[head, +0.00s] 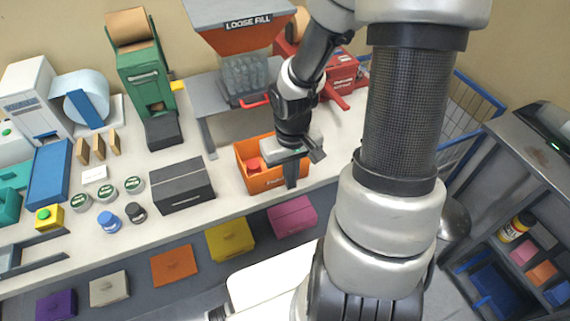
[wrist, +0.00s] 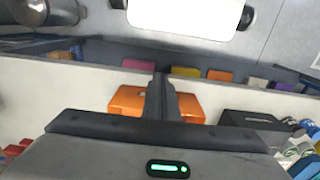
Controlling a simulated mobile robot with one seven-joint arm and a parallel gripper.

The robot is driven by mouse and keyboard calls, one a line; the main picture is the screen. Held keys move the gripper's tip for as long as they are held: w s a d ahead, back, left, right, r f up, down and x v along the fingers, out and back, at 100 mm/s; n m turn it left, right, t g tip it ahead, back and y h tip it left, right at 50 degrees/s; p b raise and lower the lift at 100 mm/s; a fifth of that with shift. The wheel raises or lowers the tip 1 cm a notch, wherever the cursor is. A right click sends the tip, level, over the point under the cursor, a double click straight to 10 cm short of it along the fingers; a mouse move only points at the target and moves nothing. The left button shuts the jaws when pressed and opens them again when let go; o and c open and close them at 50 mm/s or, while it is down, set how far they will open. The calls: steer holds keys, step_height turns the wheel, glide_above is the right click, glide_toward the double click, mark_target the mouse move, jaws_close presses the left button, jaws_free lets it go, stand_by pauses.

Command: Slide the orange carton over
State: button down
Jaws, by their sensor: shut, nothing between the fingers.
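The orange carton (head: 262,184) stands open-topped at the front edge of the white bench, with a red item (head: 254,164) inside. My gripper (head: 291,185) points down at the carton's right part, its fingers shut and empty. In the head view the fingers overlap the carton's front; I cannot tell whether they touch it. In the wrist view the carton (wrist: 127,99) shows on both sides of the shut fingers (wrist: 160,82), which hide its middle.
A dark grey box (head: 181,187) stands left of the carton. The loose-fill dispenser (head: 240,50) stands behind it. Several small coloured boxes, including a yellow one (head: 229,239) and a pink one (head: 292,218), lie below the bench edge. The bench right of the carton looks clear.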

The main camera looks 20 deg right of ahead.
mark_target(284, 190)
step_height(284, 190, down, 6)
steer(key=shift+f+b, duration=0.2)
steer(key=shift+b, duration=0.7)
steer(key=w, duration=0.3)
steer(key=shift+f+p, duration=0.15)
steer(key=shift+p, duration=0.2)
steer(key=shift+w, duration=0.5)
steer(key=w, duration=1)
steer(key=shift+w+f, duration=0.1)
steer(key=shift+w, duration=0.25)
steer(key=shift+s, duration=0.1)
steer(key=shift+s, duration=0.1)
